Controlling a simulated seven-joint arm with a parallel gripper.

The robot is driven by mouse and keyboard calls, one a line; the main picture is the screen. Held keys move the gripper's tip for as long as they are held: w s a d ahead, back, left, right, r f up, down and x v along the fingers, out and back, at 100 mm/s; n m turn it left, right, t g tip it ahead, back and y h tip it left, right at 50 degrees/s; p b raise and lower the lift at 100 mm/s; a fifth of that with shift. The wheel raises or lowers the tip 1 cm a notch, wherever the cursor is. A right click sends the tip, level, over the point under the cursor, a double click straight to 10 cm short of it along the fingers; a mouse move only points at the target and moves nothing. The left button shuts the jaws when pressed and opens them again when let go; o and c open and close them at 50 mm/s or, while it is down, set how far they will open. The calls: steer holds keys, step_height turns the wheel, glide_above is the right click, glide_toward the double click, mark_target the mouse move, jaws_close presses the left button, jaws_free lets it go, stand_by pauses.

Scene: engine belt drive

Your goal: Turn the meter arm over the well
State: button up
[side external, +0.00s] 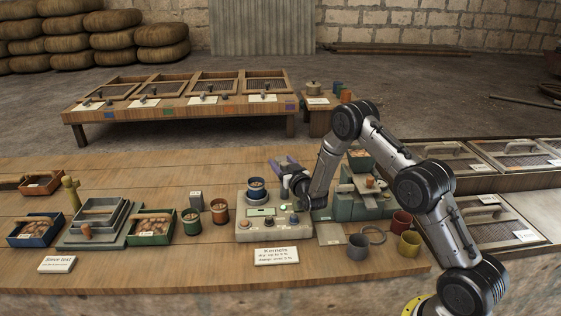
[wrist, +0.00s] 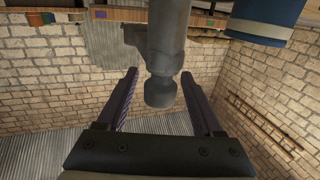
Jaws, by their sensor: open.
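The meter (side external: 272,225) is a pale grey-green box with a small screen and buttons, near the middle of the table. A round well (side external: 257,192) holding brown kernels stands at its back left. My gripper (side external: 284,164) is just above and behind the meter, right of the well, with its purple fingers spread. In the wrist view my gripper (wrist: 160,72) is open, with a grey post with a rounded end (wrist: 162,88) between its fingers, seemingly part of the meter arm. I cannot tell whether the fingers touch it. The rest of the meter arm is hidden behind my gripper in the side view.
A green cup (side external: 190,222) and an orange cup (side external: 219,210) stand left of the meter. A "Kernels" card (side external: 276,256) lies in front. A green machine (side external: 365,197) and several cups, including a yellow one (side external: 409,243), stand at right. A blue cylinder (wrist: 268,18) shows in the wrist view.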

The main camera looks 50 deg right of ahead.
steer(key=shift+x, duration=0.8)
steer(key=shift+c, duration=0.3)
jaws_close()
stand_by(0.7)
